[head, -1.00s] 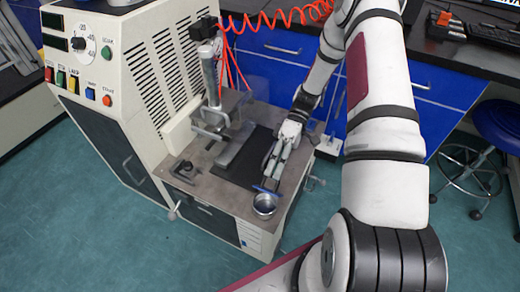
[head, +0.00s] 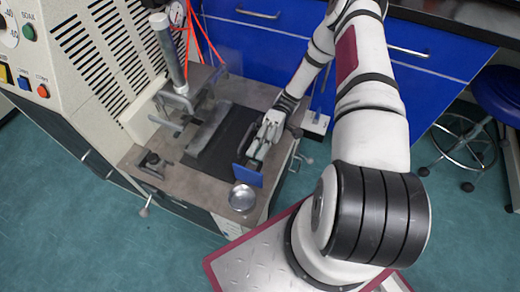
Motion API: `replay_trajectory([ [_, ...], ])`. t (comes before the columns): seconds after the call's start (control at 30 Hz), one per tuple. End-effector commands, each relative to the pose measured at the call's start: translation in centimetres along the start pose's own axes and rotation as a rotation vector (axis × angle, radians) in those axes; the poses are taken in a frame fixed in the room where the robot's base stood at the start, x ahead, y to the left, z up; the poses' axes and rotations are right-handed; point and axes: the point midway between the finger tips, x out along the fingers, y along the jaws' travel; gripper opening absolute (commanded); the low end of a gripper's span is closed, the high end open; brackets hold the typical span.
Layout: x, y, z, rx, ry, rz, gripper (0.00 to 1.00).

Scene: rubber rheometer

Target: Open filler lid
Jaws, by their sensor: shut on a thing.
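A round silver cup-like filler opening (head: 241,205) is at the front corner of the machine's work surface, and its inside shows. A flat blue piece, which looks like the filler lid (head: 246,174), stands tilted up just behind the opening. My gripper (head: 256,156) reaches down from the arm at the back right and is shut on the blue lid at its upper side. The fingertips are small and partly hidden behind the lid, so the exact grip point cannot be told.
A grey metal column with a clamp (head: 172,60) stands left of my gripper on the work surface. A black mat (head: 212,157) lies between them. The machine's beige cabinet (head: 90,70) is at the left. Blue cabinets (head: 430,100) stand behind.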

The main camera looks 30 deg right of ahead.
Motion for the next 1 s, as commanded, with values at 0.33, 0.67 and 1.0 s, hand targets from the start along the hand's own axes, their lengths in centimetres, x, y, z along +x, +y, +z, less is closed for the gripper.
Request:
replay_trajectory([
  [0.33,0.0,0.2,-0.1,0.000,0.002,-0.002,0.00],
  [0.67,0.0,0.1,0.0,0.000,0.001,-0.003,0.30],
  [1.0,0.3,-1.7,-0.1,0.000,0.001,-0.002,0.30],
])
